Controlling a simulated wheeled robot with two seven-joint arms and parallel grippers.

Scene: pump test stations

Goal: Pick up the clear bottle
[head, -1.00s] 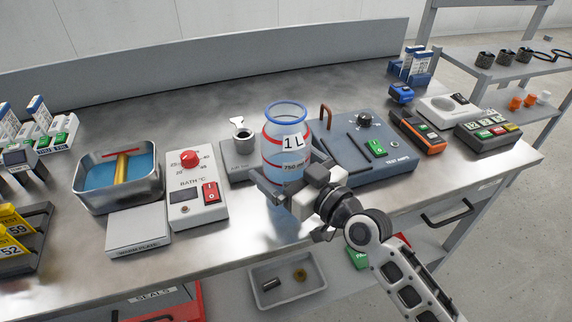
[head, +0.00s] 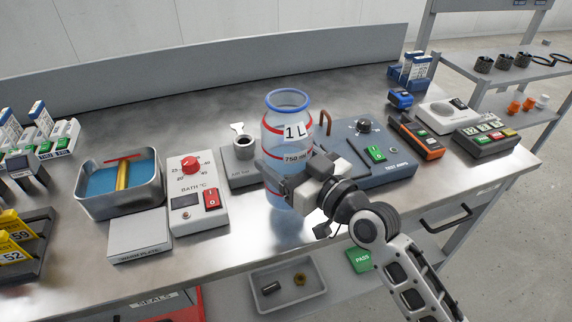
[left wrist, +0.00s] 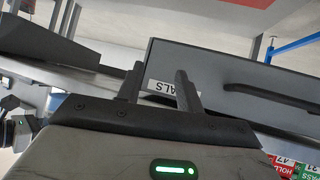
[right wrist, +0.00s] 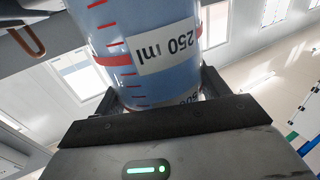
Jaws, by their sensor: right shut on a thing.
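The clear bottle (head: 286,142) is tall, with a blue rim, red bands and a "1 L" label. It is upright in the head view, a little above the metal bench, with its reflection below it. My right gripper (head: 277,176) is shut around its lower body. In the right wrist view the bottle (right wrist: 140,45) sits between the two fingers, and its "250 ml" mark shows. My left gripper (left wrist: 160,88) is outside the head view. In the left wrist view its fingers are apart with nothing between them, in front of a grey drawer front.
Left of the bottle are a bath controller (head: 197,203), a warm plate (head: 139,238) and a blue water bath (head: 88,203). A small metal cup (head: 244,150) stands behind left. A test unit (head: 385,174) is close on the right. The bench front (head: 240,255) is clear.

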